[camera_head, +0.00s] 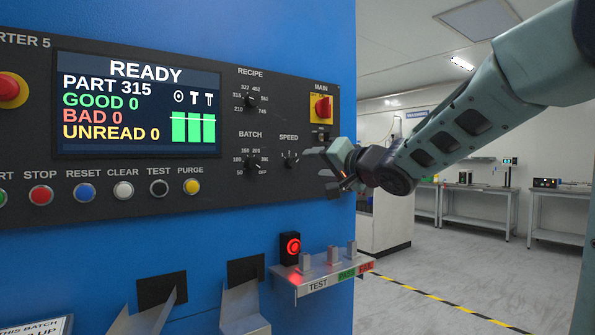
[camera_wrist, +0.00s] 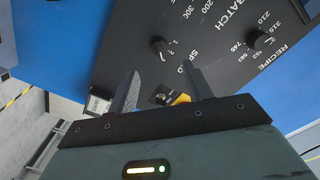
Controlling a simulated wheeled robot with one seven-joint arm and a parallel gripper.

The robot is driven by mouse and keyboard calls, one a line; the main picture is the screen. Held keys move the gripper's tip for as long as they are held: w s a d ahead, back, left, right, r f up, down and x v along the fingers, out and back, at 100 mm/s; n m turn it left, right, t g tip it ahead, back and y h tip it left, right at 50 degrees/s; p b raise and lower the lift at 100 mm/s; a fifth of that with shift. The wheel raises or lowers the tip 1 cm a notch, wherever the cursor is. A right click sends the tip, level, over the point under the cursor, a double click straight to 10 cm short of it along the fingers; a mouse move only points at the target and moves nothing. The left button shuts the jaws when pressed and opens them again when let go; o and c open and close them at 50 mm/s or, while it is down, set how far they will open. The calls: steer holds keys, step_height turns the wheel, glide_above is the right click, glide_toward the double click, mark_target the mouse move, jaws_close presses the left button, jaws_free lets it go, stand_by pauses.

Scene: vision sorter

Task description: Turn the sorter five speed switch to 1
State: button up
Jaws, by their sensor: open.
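The speed switch (camera_head: 290,159) is a small black knob under the SPEED label on the dark panel of the machine marked sorter 5. My gripper (camera_head: 328,166) is open and empty, just right of the switch near the panel's right edge. In the wrist view, its two fingers (camera_wrist: 163,84) stand apart, and the knob is not between them.
The batch knob (camera_head: 251,161) is left of the speed switch, with the recipe knob (camera_head: 250,101) above. The red main switch (camera_head: 322,108) on its yellow plate is close above my gripper. A small shelf (camera_head: 322,277) with metal parts juts out below. Open floor lies right.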

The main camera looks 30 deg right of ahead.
mark_target(295, 163)
steer(key=w, duration=0.9)
steer(key=shift+a, duration=0.2)
steer(key=c, duration=1)
